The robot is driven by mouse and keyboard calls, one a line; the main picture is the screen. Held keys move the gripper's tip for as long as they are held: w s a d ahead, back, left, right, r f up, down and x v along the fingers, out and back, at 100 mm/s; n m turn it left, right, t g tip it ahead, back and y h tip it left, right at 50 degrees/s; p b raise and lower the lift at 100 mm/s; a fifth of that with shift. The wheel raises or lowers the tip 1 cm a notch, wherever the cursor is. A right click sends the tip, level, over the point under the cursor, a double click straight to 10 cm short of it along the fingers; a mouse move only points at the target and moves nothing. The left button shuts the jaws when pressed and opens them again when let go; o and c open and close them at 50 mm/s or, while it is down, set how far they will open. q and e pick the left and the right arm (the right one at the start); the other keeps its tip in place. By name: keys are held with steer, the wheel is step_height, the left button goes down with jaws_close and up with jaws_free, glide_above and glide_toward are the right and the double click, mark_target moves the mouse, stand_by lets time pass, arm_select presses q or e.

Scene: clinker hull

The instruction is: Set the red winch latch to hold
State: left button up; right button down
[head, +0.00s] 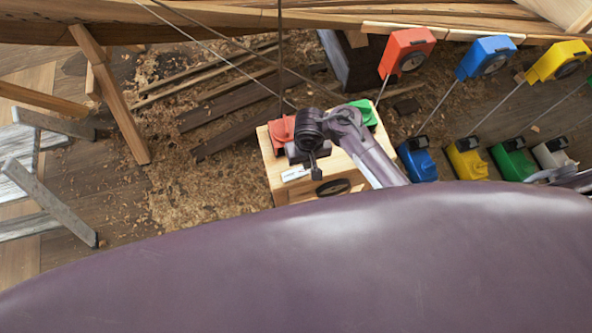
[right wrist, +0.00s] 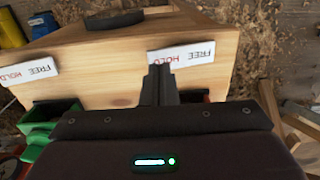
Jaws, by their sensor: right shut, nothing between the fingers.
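The red winch (head: 281,131) sits at the left end of a wooden box (head: 296,162), partly covered by my right arm. A white plate (head: 297,173) is on the box below it. In the right wrist view, this FREE/HOLD plate (right wrist: 193,54) is seen upside down, with HOLD in red. My right gripper (head: 316,172) is shut and empty in front of the box; in the right wrist view its fingertips (right wrist: 160,75) overlap the HOLD end of the plate. I cannot tell whether they touch. The red latch itself is hidden behind the gripper, so its setting does not show.
A green winch (head: 364,113) with its own plate (right wrist: 30,73) shares the box. Red (head: 407,52), blue (head: 485,57) and yellow (head: 558,62) blocks hang along the plank. Several coloured units stand right of the box. Wooden trestles (head: 112,95) stand left.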

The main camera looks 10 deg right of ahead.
steer(key=shift+f+b, duration=1)
steer(key=shift+f, duration=0.45)
stand_by(0.4)
step_height(320, 180, up, 3)
steer(key=p, duration=0.3)
steer(key=shift+f, duration=0.1)
steer(key=shift+r+p, duration=0.5)
steer(key=shift+r, duration=1.65)
